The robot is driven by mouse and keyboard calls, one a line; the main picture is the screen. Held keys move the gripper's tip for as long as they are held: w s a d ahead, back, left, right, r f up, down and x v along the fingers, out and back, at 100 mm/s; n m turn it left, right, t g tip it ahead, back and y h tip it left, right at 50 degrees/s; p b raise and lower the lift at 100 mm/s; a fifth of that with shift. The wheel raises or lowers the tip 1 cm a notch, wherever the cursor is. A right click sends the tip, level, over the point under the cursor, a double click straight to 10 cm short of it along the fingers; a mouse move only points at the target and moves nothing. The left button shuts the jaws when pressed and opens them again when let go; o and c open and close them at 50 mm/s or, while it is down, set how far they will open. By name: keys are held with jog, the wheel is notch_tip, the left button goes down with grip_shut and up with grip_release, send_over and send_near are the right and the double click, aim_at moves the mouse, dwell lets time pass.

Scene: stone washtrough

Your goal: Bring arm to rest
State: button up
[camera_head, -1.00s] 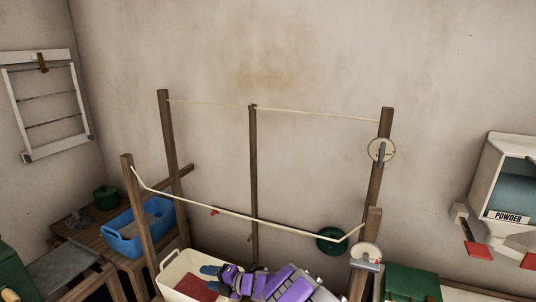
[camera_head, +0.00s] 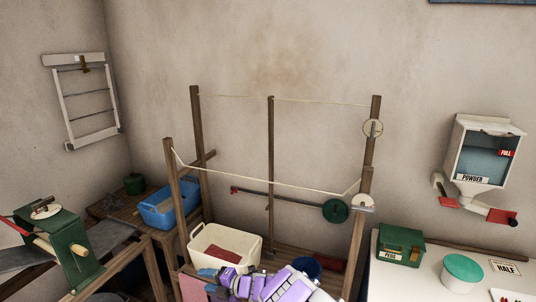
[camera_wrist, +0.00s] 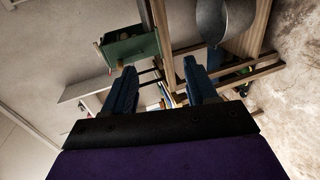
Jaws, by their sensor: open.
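My purple arm (camera_head: 285,285) shows at the bottom centre of the head view, in front of the cream basket. In the wrist view my gripper (camera_wrist: 163,90) has its two blue fingers apart, with nothing between them but background. In the head view the gripper end is small and low beside the basket, and its fingers are hard to make out.
A wooden frame with a sagging cord (camera_head: 265,181) stands behind the arm. The cream basket (camera_head: 246,244) holds a red cloth. A green wringer (camera_head: 68,247) is at left; a white table (camera_head: 415,281) with a green peg box (camera_head: 400,245) is at right.

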jog(key=w+d+r+m+t+h, duration=0.3)
jog(key=w+d+r+m+h, duration=0.15)
jog(key=d, duration=0.55)
jog(key=w+d+r+m+t+h, duration=0.35)
jog(key=w+d+r+h, duration=0.2)
jog(key=d, duration=0.55)
jog(key=s+d+r+m+g+h, duration=0.1)
jog(key=s+d+r+m+h, duration=0.4)
jog(key=d, duration=0.5)
jog(key=s+d+r+m+g+h, duration=0.1)
jog(key=s+d+r+m+h, duration=0.2)
jog(key=s+d+r+m, duration=0.55)
jog(key=s+d+f+m+g, duration=0.2)
jog(key=s+m+g, duration=0.1)
jog(key=s, duration=0.5)
jog(key=s+d+f+m+g, duration=0.2)
jog(key=s+d+m, duration=0.1)
jog(key=s, duration=0.6)
jog(key=s+a+f+m+g+y, duration=0.1)
jog(key=s+a, duration=0.5)
jog(key=s, duration=0.7)
jog(key=s+a+f+m+g+y, duration=0.2)
jog(key=s+a+g, duration=0.4)
jog(key=s, duration=0.8)
jog(key=shift+s+f+m+y, duration=0.25)
jog(key=shift+m+y, duration=0.2)
jog(key=shift+y, duration=0.25)
